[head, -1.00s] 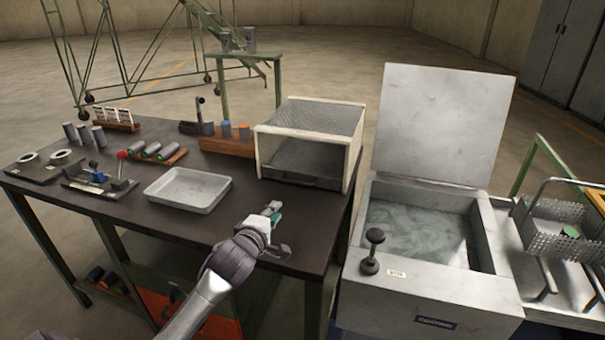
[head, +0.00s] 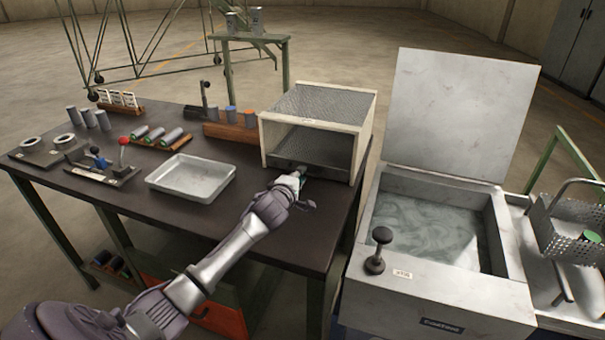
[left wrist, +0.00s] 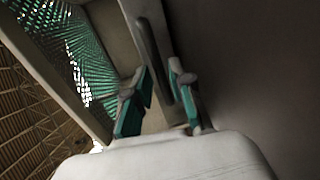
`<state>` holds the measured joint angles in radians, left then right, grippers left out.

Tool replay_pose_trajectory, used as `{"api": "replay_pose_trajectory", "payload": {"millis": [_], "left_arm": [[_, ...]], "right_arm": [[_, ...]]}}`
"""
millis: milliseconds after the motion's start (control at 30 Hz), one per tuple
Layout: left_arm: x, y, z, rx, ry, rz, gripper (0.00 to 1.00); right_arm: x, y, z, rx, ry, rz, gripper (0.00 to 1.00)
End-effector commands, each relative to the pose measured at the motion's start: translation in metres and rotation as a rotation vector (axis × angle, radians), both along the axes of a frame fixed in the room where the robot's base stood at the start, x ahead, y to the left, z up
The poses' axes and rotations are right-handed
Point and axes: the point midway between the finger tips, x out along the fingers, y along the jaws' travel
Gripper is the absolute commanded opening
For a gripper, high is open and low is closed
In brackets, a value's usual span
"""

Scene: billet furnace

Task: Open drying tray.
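The drying tray (head: 318,150) is a dark mesh tray low inside a cream open-fronted box (head: 266,140) at the right end of the dark table. It looks pushed in. My left gripper (head: 302,174) is at the tray's front edge, and its fingers are partly hidden in the head view. In the left wrist view, the gripper (left wrist: 160,100) has its two teal-padded fingers apart. A dark bar-like handle (left wrist: 152,48) lies just ahead, roughly in line with the gap between them. I cannot tell whether they touch it. My right gripper is out of view.
A pale metal tray (head: 190,178) sits left of my left arm. A wooden rack (head: 230,131) with cylinders stands beside the box. To the right is a liquid-filled tank (head: 430,225) with a raised lid (head: 460,115) and a black knob (head: 380,236).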

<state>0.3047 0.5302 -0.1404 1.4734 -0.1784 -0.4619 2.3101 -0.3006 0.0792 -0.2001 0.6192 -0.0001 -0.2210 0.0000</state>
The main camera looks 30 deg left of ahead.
Motion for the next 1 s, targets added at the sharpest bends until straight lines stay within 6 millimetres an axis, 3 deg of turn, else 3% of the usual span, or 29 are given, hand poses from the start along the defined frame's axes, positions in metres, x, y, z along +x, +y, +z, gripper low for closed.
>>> {"api": "replay_pose_trajectory", "payload": {"millis": [200,567,700,1000], "left_arm": [[0.019,0.004,-0.004,0.001,0.000,0.000,0.22],[0.022,0.005,-0.005,0.000,0.000,-0.001,0.22],[0.022,0.005,-0.005,0.000,0.000,-0.001,0.00],[0.022,0.005,-0.005,0.000,0.000,-0.001,0.00]], "right_arm": [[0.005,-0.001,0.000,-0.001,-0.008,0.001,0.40],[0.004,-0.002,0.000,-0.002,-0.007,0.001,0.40],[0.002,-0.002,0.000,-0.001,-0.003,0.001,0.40],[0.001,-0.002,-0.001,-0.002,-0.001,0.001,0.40]]}}
